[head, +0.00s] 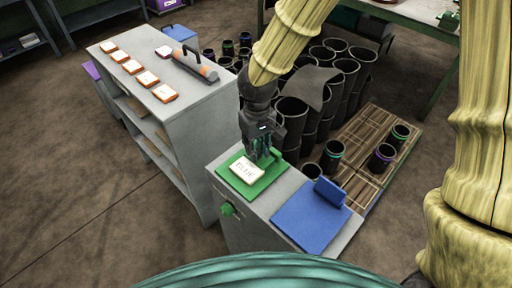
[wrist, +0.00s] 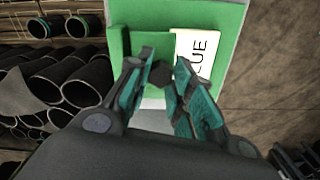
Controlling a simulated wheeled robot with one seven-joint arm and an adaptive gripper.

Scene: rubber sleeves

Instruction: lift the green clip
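A green board (head: 258,185) lies on top of a small grey cabinet, and it also shows in the wrist view (wrist: 222,12). A raised green piece at its edge, which looks like the green clip (head: 277,154), is partly hidden by my gripper in the head view; it shows in the wrist view (wrist: 117,45). A white card (head: 246,169) with dark lettering ending in "LUE" lies on the board. My gripper (head: 264,157) points down over the board beside the clip. In the wrist view its fingers (wrist: 165,60) stand apart, with nothing clearly held between them.
A blue board with an upright blue piece (head: 329,191) lies to the right on the same cabinet. A green knob (head: 228,209) is on the cabinet's side. Black sleeves (head: 291,112) crowd behind, near a wooden pallet (head: 350,165). A grey shelf (head: 140,70) stands left.

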